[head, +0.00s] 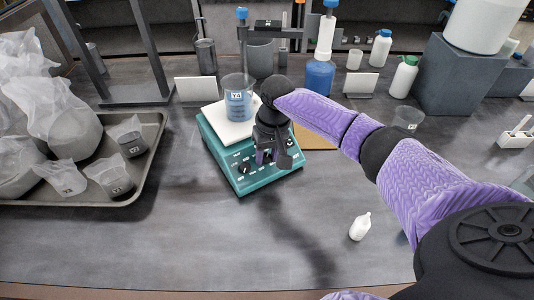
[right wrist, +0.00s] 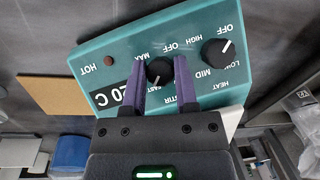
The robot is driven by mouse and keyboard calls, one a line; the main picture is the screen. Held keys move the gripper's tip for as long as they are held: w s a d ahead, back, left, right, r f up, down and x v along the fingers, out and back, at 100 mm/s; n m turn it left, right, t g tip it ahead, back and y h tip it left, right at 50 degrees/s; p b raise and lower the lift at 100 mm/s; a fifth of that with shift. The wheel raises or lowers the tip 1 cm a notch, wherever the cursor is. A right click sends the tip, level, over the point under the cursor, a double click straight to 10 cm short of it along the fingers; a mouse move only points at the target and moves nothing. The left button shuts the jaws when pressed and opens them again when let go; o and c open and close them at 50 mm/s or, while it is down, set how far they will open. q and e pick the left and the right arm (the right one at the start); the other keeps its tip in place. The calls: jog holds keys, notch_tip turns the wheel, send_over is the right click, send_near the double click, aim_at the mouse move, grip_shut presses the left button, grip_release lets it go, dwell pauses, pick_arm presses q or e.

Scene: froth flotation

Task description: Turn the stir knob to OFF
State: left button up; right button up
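The stir knob (right wrist: 159,70) is a black dial with a white pointer on the teal hotplate-stirrer's front panel (right wrist: 110,62). In the right wrist view its pointer slants to the lower left, away from the OFF label above it. My right gripper (right wrist: 159,72) is at the panel with one purple finger on each side of this knob. The fingers look open, and I see no clear grip. In the head view the gripper (head: 268,157) covers part of the panel of the teal stirrer (head: 240,182). My left gripper is out of view.
The heat knob (right wrist: 217,52) sits beside the stir knob. A beaker (head: 238,97) of blue liquid stands on the white plate (head: 229,128). A tray (head: 150,160) with bagged samples is at left. A small white bottle (head: 360,227) stands at right front. The front counter is mostly clear.

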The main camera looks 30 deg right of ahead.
grip_shut()
jog(key=shift+r, duration=0.1)
